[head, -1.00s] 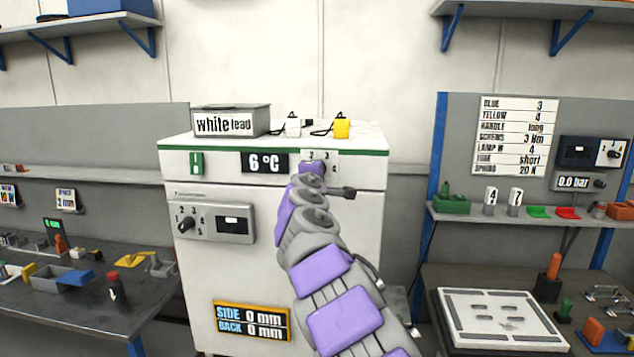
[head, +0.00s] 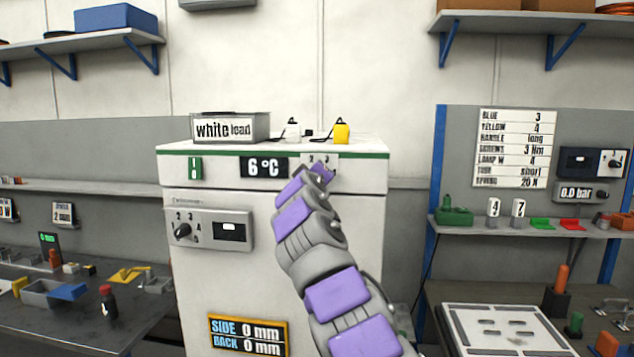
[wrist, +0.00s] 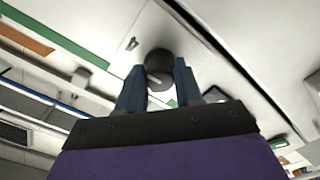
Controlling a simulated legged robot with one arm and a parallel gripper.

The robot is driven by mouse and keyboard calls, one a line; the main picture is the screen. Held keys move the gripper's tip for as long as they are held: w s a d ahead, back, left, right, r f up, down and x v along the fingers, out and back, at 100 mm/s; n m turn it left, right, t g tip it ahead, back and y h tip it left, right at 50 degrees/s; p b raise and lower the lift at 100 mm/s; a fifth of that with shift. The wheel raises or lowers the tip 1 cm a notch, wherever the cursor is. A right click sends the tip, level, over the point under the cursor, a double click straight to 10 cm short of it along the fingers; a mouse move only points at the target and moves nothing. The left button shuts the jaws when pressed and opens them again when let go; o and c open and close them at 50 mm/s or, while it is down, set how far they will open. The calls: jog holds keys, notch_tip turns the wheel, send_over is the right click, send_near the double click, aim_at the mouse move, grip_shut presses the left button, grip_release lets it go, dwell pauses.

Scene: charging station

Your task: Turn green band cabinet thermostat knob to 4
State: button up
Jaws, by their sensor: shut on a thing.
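The white cabinet (head: 280,190) with a green band (head: 225,155) along its top edge stands ahead in the head view. A white scale plate (head: 312,158) at its upper right shows the figures 2 and 3; the rest is covered by my gripper (head: 325,172). The thermostat knob (wrist: 158,60) is hidden in the head view. In the wrist view it is dark and round with a pale mark. My gripper's two blue fingers are on either side of it, shut on it. I cannot tell which figure the mark points at.
A display (head: 264,167) reads 6 °C. Lower left is a second panel with a dark knob (head: 182,231). Workbenches flank the cabinet on both sides.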

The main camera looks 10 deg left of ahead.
jog(key=shift+w+f+m, duration=0.1)
jog(key=shift+f+m, duration=0.3)
jog(key=o, duration=1)
jog(key=shift+w+a+r, duration=0.1)
jog(key=shift+w+a, duration=0.05)
jog(key=shift+a, duration=0.05)
jog(key=shift+s+a+r, duration=0.1)
jog(key=shift+s+a, duration=0.1)
jog(key=shift+s, duration=4.2)
jog(key=shift+s+a, duration=0.2)
jog(key=shift+s, duration=4.15)
